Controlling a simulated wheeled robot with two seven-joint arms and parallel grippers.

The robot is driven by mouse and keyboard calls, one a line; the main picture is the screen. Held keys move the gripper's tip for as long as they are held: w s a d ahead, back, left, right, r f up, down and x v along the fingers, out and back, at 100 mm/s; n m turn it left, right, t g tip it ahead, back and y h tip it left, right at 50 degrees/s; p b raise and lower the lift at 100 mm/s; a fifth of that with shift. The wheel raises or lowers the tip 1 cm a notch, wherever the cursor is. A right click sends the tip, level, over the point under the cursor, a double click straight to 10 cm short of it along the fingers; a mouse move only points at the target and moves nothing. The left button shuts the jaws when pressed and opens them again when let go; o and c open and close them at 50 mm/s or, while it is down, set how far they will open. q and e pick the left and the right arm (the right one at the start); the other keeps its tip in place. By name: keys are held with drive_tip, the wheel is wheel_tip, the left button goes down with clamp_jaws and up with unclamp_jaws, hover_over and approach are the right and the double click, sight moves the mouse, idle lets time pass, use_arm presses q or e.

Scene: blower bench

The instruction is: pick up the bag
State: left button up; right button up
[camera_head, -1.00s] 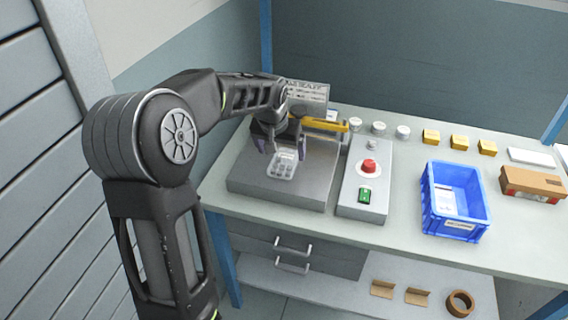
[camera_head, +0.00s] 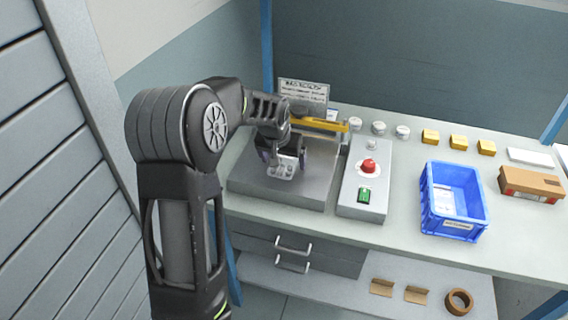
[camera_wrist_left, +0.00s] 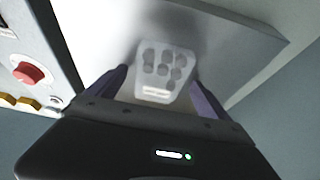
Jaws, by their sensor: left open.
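The bag (camera_head: 284,167) is a small clear pouch with several round grey items in it. It lies on the grey metal block of the sealer (camera_head: 300,190) at the left of the bench. It also shows in the left wrist view (camera_wrist_left: 165,72), between the two fingers, with a pale strip near its gripper-side edge. My left gripper (camera_head: 286,163) is open just above the bag, with one purple finger on each side of it. In the left wrist view the fingers (camera_wrist_left: 157,90) stand apart from the bag's sides. My right gripper is not in view.
A yellow bar (camera_head: 318,124) and a sign (camera_head: 304,92) stand behind the bag. A control box (camera_head: 364,182) with red and green buttons is to the right. A blue crate (camera_head: 453,200) stands farther right. Small jars and yellow blocks line the back.

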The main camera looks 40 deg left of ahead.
sight(283, 162)
use_arm(q)
drive_tip(key=shift+f, duration=0.1)
idle(0.6)
drive_tip(key=shift+c, duration=0.3)
drive_tip(key=c, duration=1.6)
drive_tip(key=shift+r, duration=0.25)
drive_tip(key=shift+c, duration=0.2)
wheel_tip(283, 162, up, 10)
drive_tip(key=shift+b, duration=0.4)
drive_tip(key=shift+a+f, duration=0.1)
drive_tip(key=shift+f, duration=0.05)
